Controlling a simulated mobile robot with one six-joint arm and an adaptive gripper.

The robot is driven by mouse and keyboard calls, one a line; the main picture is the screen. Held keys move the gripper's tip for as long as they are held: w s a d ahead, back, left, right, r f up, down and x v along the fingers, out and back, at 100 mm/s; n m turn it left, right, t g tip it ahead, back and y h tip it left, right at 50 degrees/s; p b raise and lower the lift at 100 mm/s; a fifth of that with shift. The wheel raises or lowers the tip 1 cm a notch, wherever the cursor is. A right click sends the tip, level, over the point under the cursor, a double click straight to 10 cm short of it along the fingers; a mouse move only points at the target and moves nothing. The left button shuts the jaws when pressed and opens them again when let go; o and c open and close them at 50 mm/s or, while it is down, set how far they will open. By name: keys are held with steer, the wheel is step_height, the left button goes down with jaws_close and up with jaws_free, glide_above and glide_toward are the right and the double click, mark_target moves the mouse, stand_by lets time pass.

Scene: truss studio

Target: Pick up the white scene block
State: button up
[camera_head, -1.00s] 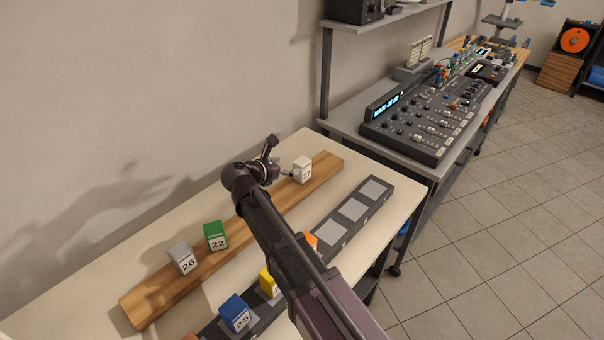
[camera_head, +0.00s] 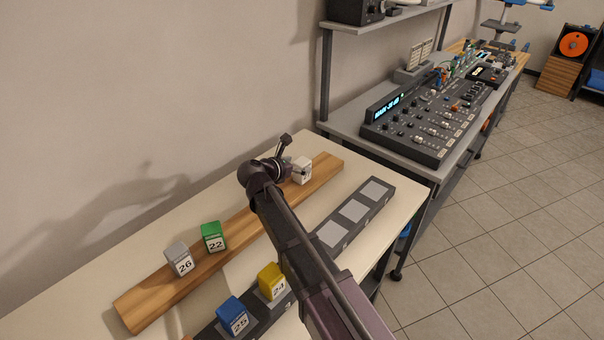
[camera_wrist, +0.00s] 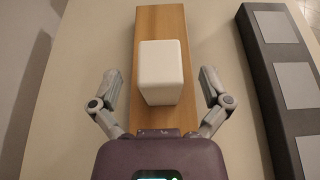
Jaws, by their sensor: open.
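The white scene block (camera_head: 302,171) stands on the wooden plank, toward its far right end, in the head view. In the wrist view the white block (camera_wrist: 161,72) is upright on the plank, centred ahead of my gripper (camera_wrist: 161,88). My gripper's two fingers are spread apart, one to each side of the block, with a visible gap on both sides. In the head view my gripper (camera_head: 288,160) is right beside the block, and part of it overlaps the block's left side. The jaws are open and hold nothing.
The wooden plank (camera_head: 235,246) also carries a green block (camera_head: 213,236) and a grey block (camera_head: 179,259). A dark rail (camera_head: 375,205) with grey pads runs parallel, holding a yellow block (camera_head: 272,281) and a blue block (camera_head: 233,315). A mixing console (camera_head: 425,120) stands on the bench behind.

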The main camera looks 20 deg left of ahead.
steer(key=shift+x, duration=1.1)
steer(key=c, duration=1.3)
